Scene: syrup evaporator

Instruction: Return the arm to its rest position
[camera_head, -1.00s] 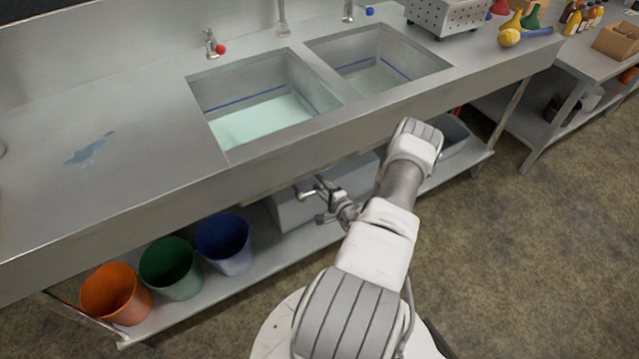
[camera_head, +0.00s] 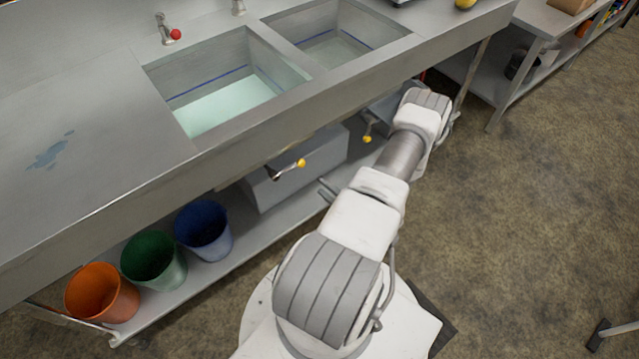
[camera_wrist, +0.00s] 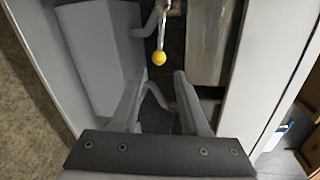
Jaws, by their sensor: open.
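My arm (camera_head: 365,215) reaches out from my base toward the front of the steel sink counter, bent at the elbow. My gripper (camera_wrist: 160,85) is open in the wrist view, with nothing between its fingers. It faces the space under the counter, and a lever with a yellow knob (camera_wrist: 159,58) shows beyond the fingertips. In the head view the gripper is mostly hidden behind my arm. There, one yellow-knobbed lever (camera_head: 301,163) and another yellow-knobbed lever (camera_head: 367,139) stick out below the sinks.
The left sink basin (camera_head: 225,85) holds pale green liquid. An orange bucket (camera_head: 102,292), a green bucket (camera_head: 153,260) and a blue bucket (camera_head: 204,230) stand on the lower shelf. A grey box (camera_head: 300,178) is under the counter. The floor (camera_head: 530,220) on the right is largely clear.

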